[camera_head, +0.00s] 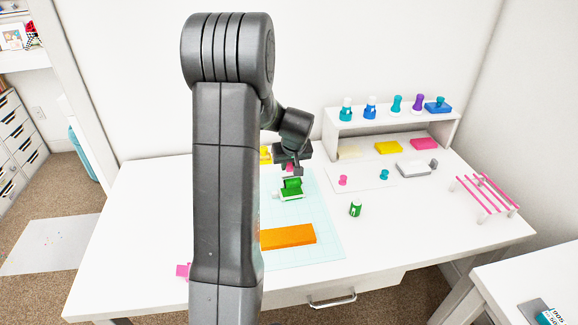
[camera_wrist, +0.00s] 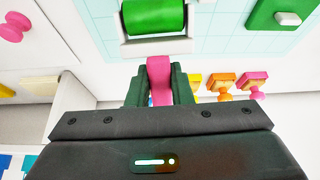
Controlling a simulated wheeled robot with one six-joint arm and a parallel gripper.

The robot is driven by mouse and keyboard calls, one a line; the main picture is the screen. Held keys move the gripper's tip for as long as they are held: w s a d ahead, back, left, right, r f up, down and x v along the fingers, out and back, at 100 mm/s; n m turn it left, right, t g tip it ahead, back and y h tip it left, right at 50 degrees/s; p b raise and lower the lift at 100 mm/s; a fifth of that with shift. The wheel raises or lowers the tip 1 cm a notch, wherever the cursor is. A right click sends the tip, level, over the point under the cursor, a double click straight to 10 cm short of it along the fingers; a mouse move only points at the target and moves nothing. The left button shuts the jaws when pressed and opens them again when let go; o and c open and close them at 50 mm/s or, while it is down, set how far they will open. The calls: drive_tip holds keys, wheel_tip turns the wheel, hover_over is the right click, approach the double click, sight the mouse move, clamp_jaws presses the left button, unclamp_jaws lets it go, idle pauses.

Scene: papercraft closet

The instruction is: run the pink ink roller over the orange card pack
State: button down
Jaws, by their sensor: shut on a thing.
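The orange card pack (camera_head: 287,236) lies flat on the pale blue mat (camera_head: 325,250); my arm hides its left end. My gripper (camera_head: 291,172) is shut on the pink handle (camera_wrist: 160,80) of the ink roller. The roller has a green drum (camera_wrist: 154,16) in a white frame, and this drum shows in the head view (camera_head: 291,186) too. It is behind the orange pack, over the far part of the mat, apart from the pack. I cannot tell whether the drum touches the mat. The wrist view does not show the orange pack.
Small pink (camera_head: 343,180) and teal (camera_head: 384,175) pieces stand on a white sheet. A shelf (camera_head: 340,125) with bottles is behind, a pink-rod rack (camera_head: 485,195) at right. The wrist view shows a green block (camera_wrist: 268,18).

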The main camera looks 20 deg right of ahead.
drive_tip(key=shift+r+p, duration=0.8)
drive_tip(key=shift+r, duration=0.95)
drive_tip(key=shift+a, duration=0.1)
